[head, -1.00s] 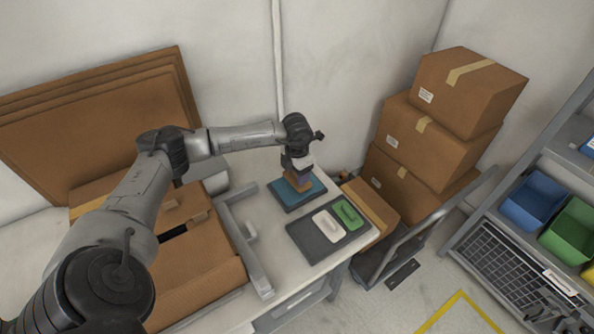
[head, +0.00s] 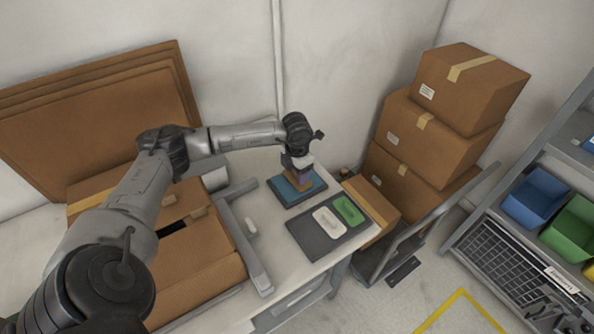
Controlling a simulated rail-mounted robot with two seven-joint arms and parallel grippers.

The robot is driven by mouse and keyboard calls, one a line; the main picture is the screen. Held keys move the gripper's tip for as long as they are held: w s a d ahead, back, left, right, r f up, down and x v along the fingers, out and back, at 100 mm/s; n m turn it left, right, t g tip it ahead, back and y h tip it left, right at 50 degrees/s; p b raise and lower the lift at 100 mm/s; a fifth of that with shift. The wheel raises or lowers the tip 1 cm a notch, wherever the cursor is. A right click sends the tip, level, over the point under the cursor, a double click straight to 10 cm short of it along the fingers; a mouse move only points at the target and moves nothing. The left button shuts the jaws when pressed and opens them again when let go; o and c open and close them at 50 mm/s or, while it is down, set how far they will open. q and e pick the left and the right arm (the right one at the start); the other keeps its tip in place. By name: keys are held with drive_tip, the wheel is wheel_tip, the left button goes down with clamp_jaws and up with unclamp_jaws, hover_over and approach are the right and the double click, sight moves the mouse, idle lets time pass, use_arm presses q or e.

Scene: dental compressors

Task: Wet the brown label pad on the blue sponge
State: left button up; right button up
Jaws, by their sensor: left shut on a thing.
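The blue sponge (head: 284,193) lies in a dark flat tray near the back right corner of the white table. The brown label pad (head: 302,183) is held upright in my left gripper (head: 300,170), right over the sponge. Its lower end appears to touch the sponge, though the contact is small in the picture. My left gripper is shut on the pad and points down; its fingers partly hide the pad's upper part. My right gripper is not clearly in view.
A dark tray (head: 316,247) with a white pad (head: 329,223) and a green pad (head: 348,210) lies in front of the sponge. Stacked boxes (head: 435,133) and a cart stand right, beside shelving with blue and green bins.

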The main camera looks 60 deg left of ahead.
use_arm(q)
drive_tip(key=shift+f, duration=0.25)
drive_tip(key=shift+f, duration=0.25)
idle(0.7)
drive_tip(key=shift+f, duration=0.1)
idle(0.7)
drive_tip(key=shift+r+p, duration=2.4)
drive_tip(key=shift+r, duration=1.25)
